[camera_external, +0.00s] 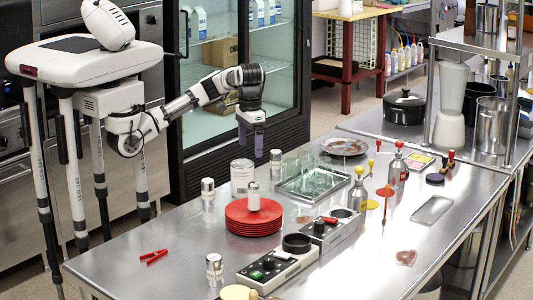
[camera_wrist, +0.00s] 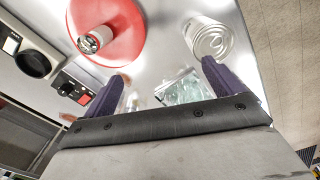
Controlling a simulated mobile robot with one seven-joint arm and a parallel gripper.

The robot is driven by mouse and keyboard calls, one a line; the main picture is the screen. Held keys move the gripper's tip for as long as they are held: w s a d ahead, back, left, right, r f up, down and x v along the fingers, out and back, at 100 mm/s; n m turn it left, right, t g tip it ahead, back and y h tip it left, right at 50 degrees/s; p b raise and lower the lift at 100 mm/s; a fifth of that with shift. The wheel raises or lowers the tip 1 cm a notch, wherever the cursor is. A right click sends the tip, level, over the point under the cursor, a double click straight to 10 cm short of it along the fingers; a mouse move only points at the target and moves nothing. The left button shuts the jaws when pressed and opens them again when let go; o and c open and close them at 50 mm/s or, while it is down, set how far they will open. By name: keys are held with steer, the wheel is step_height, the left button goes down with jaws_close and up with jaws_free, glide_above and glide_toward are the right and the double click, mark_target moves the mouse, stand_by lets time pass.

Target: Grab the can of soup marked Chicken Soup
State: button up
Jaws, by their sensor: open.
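A large pale can (camera_external: 242,178) stands upright on the steel table, behind and left of the red plates; its label is too small to read. In the wrist view, a can with a ring-pull lid (camera_wrist: 211,42) lies beyond the right finger, and appears to be this large one. Smaller silvery containers stand at the table's back left (camera_external: 208,188), near the front (camera_external: 214,267) and by the glass tray (camera_external: 275,157); I cannot read a Chicken Soup mark on any. My gripper (camera_external: 251,146) is open and empty, pointing down above the can. Its fingers also show in the wrist view (camera_wrist: 163,76).
A stack of red plates (camera_external: 253,220) carries a small pale container (camera_external: 253,196). A tray (camera_external: 313,181), control boxes (camera_external: 278,268), metal bottles (camera_external: 357,194) and red tongs (camera_external: 153,257) lie around. The table's front left is mostly clear. A glass-door fridge (camera_external: 283,60) stands behind.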

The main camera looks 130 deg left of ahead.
mark_target(241, 164)
steer(key=s+a+n, duration=0.1)
steer(key=s, duration=0.1)
steer(key=s+a+f+n, duration=0.1)
steer(key=s+a+n, duration=0.1)
steer(key=s, duration=0.1)
steer(key=s+a+n, duration=0.1)
steer(key=s, duration=0.1)
steer(key=shift+s+a+f+n, duration=0.2)
steer(key=shift+s+f+n, duration=0.1)
steer(key=shift+n, duration=0.1)
steer(key=shift+s+f, duration=0.1)
steer(key=shift+f, duration=0.05)
step_height(241, 164, down, 8)
steer(key=b, duration=0.6)
steer(key=shift+f, duration=0.2)
steer(key=f+b, duration=0.2)
steer(key=f, duration=0.1)
steer(key=f+b, duration=0.1)
steer(key=f, duration=0.1)
steer(key=shift+a+f+b, duration=0.15)
steer(key=shift+a+b, duration=0.2)
steer(key=c, duration=1.3)
steer(key=shift+c, duration=0.4)
steer(key=shift+r, duration=0.25)
